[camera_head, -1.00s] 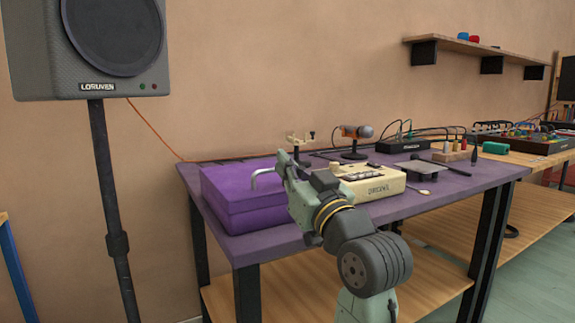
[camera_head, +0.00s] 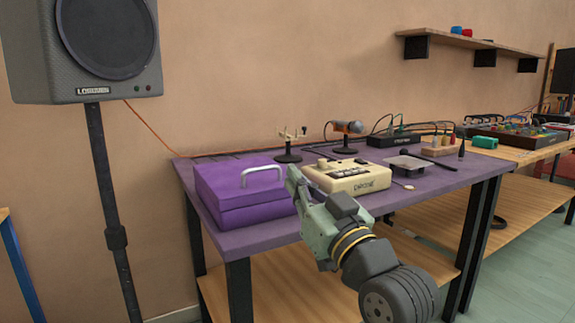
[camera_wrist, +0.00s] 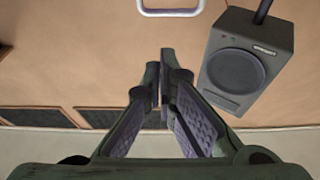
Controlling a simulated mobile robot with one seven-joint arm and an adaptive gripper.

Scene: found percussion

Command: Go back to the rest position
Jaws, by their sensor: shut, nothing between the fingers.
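My gripper (camera_head: 293,178) is raised just in front of the table's front edge, between the purple box (camera_head: 243,190) and the cream device (camera_head: 348,176) in the head view. Its fingers are shut with nothing between them, and they show together in the wrist view (camera_wrist: 165,65). The box is closed and has a pale handle (camera_head: 264,172) on its lid, apart from my gripper. My forearm hangs toward the lower right.
The purple-topped table (camera_head: 262,240) carries a small stand (camera_head: 289,150), a microphone (camera_head: 348,130) and a black box (camera_head: 393,138) at the back. A speaker (camera_head: 88,50) on a pole stands at left. A wall shelf (camera_head: 450,40) is upper right. Floor at right is clear.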

